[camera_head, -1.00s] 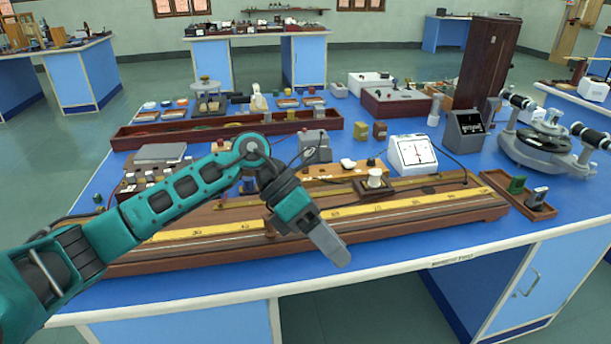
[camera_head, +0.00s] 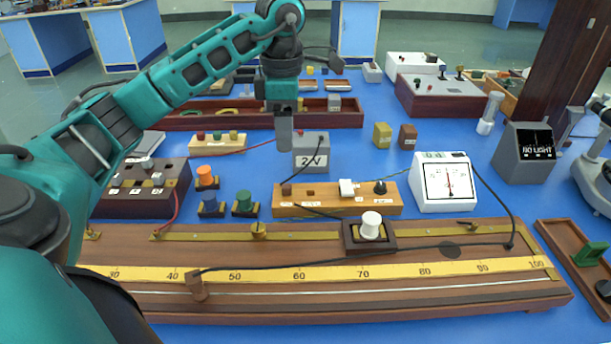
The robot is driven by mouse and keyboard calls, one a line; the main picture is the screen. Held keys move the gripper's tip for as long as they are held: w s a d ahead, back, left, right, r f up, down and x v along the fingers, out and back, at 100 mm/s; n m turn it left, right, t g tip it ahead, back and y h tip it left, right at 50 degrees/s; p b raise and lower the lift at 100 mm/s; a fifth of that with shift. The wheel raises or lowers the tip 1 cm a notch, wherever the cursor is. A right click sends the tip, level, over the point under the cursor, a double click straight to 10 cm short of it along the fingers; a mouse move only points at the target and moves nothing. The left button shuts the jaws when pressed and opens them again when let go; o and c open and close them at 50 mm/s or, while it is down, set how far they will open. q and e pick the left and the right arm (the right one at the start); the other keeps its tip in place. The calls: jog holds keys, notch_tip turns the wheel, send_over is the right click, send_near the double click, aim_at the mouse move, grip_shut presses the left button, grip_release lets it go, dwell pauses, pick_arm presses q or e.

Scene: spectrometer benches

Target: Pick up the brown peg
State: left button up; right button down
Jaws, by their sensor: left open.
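A small brown peg (camera_head: 197,287) stands on the long wooden ruler board, near the 40 to 50 marks, with a black wire running from its top. My left gripper (camera_head: 285,146) points down above the bench, well behind and to the right of this peg and apart from it. It overlaps the left edge of the grey 2 V box (camera_head: 312,158) in the picture. Its jaws are open and seen side-on, with nothing visible in them. My right gripper is out of view.
The ruler board (camera_head: 430,295) spans the front, with a white knob (camera_head: 371,226) on it. Behind stand orange (camera_head: 205,175), blue and green plugs, a wooden strip (camera_head: 330,207), a white meter (camera_head: 444,182), and yellow and brown blocks (camera_head: 408,136). Blue bench shows between them.

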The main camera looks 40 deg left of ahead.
pick_arm(q)
jog(key=b, duration=0.1)
send_over(287, 186)
jog(key=f, duration=0.7)
jog(key=shift+s+d+f, duration=0.1)
jog(key=shift+s+f, duration=0.05)
jog(key=shift+s, duration=0.05)
jog(key=shift+w+a+f+b, duration=0.1)
jog(key=shift+f+b, duration=0.1)
jog(key=shift+f, duration=1.2)
jog(key=shift+w+a+f+b, duration=0.1)
jog(key=shift+f+b, duration=0.05)
jog(key=shift+f, duration=1.2)
grip_shut()
